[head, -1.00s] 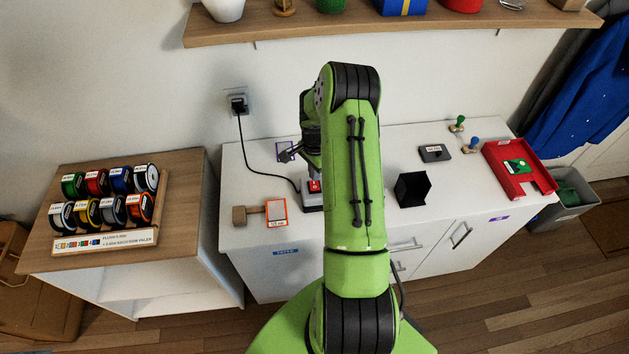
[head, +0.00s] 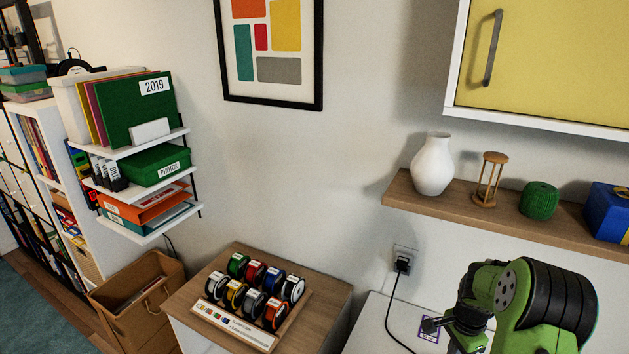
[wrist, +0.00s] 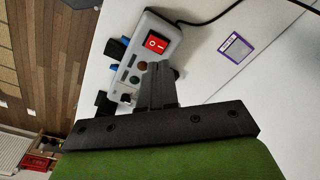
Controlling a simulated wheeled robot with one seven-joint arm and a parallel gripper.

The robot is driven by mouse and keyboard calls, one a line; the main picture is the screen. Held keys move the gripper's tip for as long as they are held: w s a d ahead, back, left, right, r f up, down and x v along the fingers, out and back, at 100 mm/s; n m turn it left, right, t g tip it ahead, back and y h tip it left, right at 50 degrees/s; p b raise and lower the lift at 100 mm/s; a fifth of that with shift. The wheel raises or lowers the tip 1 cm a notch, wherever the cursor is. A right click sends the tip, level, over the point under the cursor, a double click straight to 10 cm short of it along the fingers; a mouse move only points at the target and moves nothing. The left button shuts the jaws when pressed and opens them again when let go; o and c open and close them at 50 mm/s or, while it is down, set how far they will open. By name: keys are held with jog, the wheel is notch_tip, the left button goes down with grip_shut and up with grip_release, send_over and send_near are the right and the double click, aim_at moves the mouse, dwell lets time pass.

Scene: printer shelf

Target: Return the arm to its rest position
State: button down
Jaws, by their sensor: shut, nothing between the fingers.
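My arm shows at the lower right of the head view, green with black joints, bent over the white cabinet. A grey power strip (wrist: 150,50) with a red rocker switch (wrist: 156,43) lies just beyond the fingertips. I cannot tell whether the fingers touch it. The strip is out of sight in the head view.
The purple-edged card (wrist: 236,48) lies on the white top. A black cord (head: 390,318) runs down from the wall socket (head: 403,262). A wooden shelf (head: 400,200) with a white vase (head: 432,165) is above the arm. A spool rack (head: 235,335) stands left.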

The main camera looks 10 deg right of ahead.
jog(key=s+a+r+n+t+h+b, duration=0.1)
jog(key=s+a+r+n, duration=0.25)
jog(key=a+r, duration=0.4)
jog(key=s+a+r+n+t+b, duration=0.1)
jog(key=s+a+r+n, duration=0.2)
jog(key=a+r+n, duration=0.35)
jog(key=s+a+r+n+t, duration=0.1)
jog(key=s+a+n, duration=0.1)
jog(key=s, duration=0.3)
jog(key=s+a+r+n+t+y+b, duration=0.1)
jog(key=s+a+r+n, duration=0.1)
jog(key=s+a, duration=0.2)
jog(key=s+a+r+n+t+b, duration=0.1)
jog(key=s+a+r+n, duration=0.1)
jog(key=s, duration=0.3)
jog(key=shift+s+a+n, duration=0.3)
jog(key=shift+s+a, duration=0.05)
jog(key=shift+a, duration=0.55)
jog(key=shift+r, duration=0.1)
